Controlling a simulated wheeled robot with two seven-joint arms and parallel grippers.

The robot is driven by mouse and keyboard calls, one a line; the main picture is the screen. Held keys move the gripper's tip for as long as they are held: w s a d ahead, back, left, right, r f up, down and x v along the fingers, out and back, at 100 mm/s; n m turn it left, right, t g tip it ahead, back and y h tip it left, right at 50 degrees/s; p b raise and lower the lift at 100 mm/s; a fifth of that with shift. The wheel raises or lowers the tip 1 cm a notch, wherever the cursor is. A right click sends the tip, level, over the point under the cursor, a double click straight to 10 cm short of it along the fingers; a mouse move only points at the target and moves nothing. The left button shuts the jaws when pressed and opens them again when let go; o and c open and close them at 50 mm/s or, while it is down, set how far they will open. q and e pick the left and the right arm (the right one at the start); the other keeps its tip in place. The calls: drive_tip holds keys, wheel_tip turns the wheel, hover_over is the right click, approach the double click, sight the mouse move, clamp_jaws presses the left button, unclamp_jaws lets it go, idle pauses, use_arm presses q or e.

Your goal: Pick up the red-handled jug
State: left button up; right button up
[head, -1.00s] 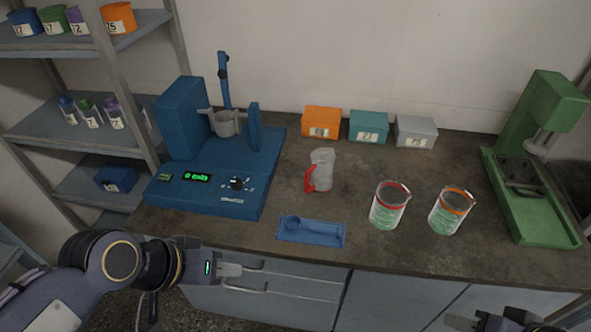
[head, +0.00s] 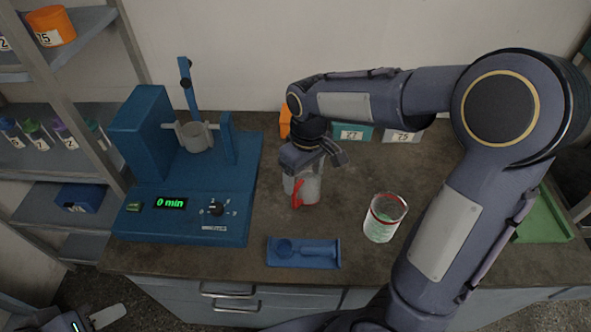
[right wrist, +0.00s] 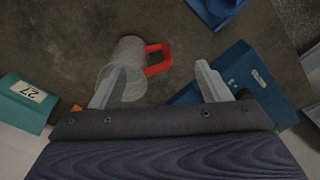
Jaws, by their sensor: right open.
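The clear jug with a red handle (head: 308,190) stands on the bench, right of the blue shaker machine. My right gripper (head: 318,158) is just above and behind it, open, and partly covers its top. In the right wrist view the jug (right wrist: 128,50) shows past the open right gripper (right wrist: 161,72). One finger overlaps the jug's body, and the red handle lies in the gap between the fingers. I cannot tell whether that finger touches the jug. My left gripper (head: 103,316) is low at the bottom left, away from the jug; its jaws are not clear.
The blue shaker (head: 190,220) stands close on the left, a blue tray (head: 303,253) in front. A red-rimmed container (head: 384,218) stands to the right. Small boxes, including a teal one (head: 352,134), line the wall. My right arm hides much of the right side.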

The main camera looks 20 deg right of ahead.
sight(299, 186)
drive_tip(key=shift+w+a+f+h, duration=0.15)
drive_tip(key=shift+w+f+h, duration=0.25)
drive_tip(key=shift+w, duration=0.45)
wheel_tip(299, 186, down, 8)
drive_tip(key=shift+r, duration=0.25)
drive_tip(key=c, duration=1.4)
